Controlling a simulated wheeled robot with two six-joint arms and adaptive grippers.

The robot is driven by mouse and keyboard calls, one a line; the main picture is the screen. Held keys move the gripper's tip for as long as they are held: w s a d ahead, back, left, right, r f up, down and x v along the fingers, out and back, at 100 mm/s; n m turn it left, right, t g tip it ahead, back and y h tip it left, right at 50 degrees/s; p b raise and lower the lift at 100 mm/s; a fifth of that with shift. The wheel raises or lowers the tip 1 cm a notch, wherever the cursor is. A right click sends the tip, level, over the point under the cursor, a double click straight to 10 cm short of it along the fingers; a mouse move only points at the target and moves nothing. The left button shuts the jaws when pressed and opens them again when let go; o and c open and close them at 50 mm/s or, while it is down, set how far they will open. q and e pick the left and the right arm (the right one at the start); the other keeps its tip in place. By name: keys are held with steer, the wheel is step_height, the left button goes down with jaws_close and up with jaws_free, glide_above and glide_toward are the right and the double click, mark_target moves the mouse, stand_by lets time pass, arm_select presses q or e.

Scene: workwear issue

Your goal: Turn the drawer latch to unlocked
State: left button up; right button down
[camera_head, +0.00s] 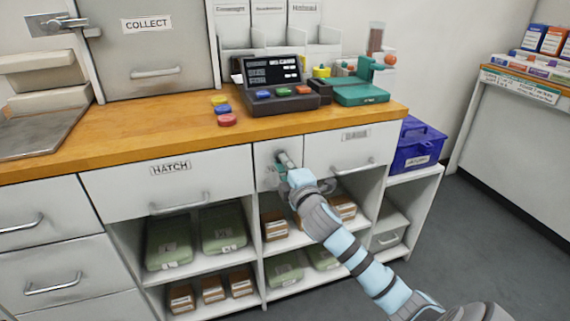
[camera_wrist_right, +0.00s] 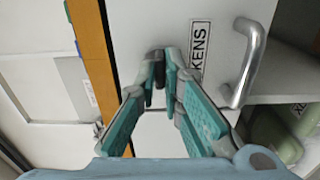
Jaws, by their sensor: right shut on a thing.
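The drawer latch (camera_head: 285,158) is a small grey lever on a narrow white panel (camera_head: 264,157) under the wooden counter, between two drawers. In the head view it slants up and to the left from my fingertips. My right gripper (camera_head: 284,171) is at this panel with its fingers shut on the latch. In the right wrist view, the teal fingertips of my right gripper (camera_wrist_right: 162,70) meet around a dark part of the latch (camera_wrist_right: 158,56), which they partly hide. No locked or unlocked marking can be read. My left gripper is not in view.
A drawer marked HATCH (camera_head: 120,190) is left of the panel. A drawer with a bar handle (camera_head: 353,166) is to its right. Open shelves (camera_head: 255,288) with green packs and brown boxes lie below.

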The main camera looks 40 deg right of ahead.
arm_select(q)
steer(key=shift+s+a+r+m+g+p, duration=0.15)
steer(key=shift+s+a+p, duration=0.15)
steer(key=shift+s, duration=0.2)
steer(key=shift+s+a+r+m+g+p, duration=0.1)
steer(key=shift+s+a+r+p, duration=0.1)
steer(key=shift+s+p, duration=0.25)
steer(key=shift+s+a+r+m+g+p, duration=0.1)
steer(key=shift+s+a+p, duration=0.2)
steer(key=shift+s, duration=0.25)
arm_select(e)
steer(key=shift+m, duration=8.8)
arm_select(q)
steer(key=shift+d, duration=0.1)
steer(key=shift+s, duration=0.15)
arm_select(e)
steer(key=c, duration=1.7)
jaws_free()
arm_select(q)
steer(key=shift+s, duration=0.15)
